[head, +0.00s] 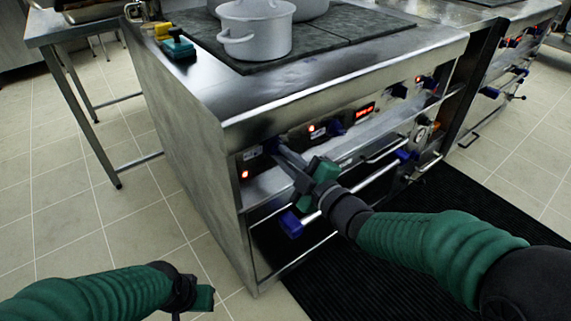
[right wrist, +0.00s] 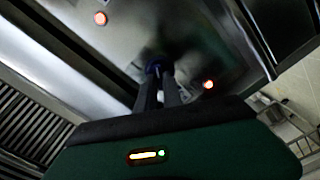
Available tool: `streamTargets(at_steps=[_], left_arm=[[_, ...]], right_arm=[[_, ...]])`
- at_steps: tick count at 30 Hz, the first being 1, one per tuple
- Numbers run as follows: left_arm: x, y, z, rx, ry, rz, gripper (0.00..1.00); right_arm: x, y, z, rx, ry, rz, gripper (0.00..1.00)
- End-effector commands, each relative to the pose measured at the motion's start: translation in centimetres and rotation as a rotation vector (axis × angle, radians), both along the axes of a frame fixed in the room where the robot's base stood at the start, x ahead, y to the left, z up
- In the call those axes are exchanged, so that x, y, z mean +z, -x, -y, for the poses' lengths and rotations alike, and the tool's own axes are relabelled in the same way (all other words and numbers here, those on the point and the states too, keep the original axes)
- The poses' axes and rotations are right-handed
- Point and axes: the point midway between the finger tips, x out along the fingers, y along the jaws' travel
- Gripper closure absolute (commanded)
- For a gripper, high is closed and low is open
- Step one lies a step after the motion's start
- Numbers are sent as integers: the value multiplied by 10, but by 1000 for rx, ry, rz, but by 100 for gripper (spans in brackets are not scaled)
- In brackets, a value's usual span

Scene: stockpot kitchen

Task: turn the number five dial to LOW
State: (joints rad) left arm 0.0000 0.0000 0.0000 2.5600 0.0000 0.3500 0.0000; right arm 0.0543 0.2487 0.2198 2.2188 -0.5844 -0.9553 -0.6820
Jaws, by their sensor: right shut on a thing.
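The stove's front panel (head: 360,117) carries several blue dials with small pale labels. I cannot read the numbers or the LOW mark at this size, so I cannot tell which dial is number five. My right gripper (head: 281,150) reaches the leftmost dial on the panel. In the right wrist view its fingers (right wrist: 158,90) are shut on a dark blue dial (right wrist: 153,68), which they mostly hide. The dial's pointing direction cannot be made out. My left gripper (head: 198,298) is low at the bottom left, away from the stove, its jaws not clear.
Red lights (head: 244,175) glow by the dials. An oven handle with a blue end (head: 291,224) lies below. A grey pot (head: 255,30) stands on the stovetop. A black mat (head: 400,245) covers the floor in front.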

Motion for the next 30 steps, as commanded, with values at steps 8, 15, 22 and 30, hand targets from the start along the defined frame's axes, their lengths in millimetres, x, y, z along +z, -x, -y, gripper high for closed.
streamTargets(at_steps=[8,15,22,30], left_arm=[[-19,0,0,0,0,0,65],[-23,0,0,0,0,0,65],[-24,0,0,0,0,0,65],[-24,0,0,0,0,0,65]], right_arm=[[-7,2,-2,5,134,85,100],[-7,2,-2,5,186,120,100],[-7,2,-2,5,197,125,100],[-8,2,-2,7,196,124,86]])
